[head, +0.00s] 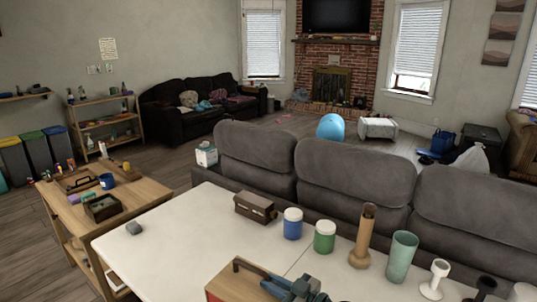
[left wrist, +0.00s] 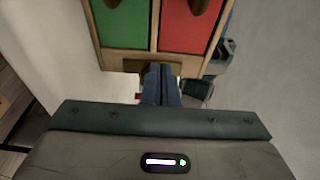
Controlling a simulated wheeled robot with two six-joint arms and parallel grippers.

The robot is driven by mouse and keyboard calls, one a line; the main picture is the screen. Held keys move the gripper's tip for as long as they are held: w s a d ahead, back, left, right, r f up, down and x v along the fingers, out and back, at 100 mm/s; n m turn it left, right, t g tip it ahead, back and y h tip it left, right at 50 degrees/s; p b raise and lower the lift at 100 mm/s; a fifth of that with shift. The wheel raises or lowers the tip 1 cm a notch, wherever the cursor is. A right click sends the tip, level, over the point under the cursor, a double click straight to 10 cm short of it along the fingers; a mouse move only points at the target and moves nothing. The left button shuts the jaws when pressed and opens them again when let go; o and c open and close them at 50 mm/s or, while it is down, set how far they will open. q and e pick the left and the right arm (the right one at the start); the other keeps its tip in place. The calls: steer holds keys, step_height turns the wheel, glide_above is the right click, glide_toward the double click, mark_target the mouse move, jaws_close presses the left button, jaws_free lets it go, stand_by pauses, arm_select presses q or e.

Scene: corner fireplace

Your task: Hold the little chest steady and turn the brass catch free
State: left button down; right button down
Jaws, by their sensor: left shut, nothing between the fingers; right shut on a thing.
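Contact is unclear.
A small brown box (head: 255,207), blue jar (head: 292,225), green jar (head: 324,238), wooden cylinder (head: 364,237) and green tumbler (head: 400,257) stand on the white table (head: 180,250). The table's left middle is clear. A grey sofa stands behind.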

arm_select(q)
steer(key=s, duration=0.1)
steer(key=s+a, duration=0.2)
steer(key=s, duration=0.1)
steer(key=shift+a, duration=0.25)
steer(key=shift+w, duration=0.1)
arm_select(e)
steer(key=c, duration=1.3)
jaws_free()
steer(key=o, duration=0.5)
steer(key=shift+o, duration=0.2)
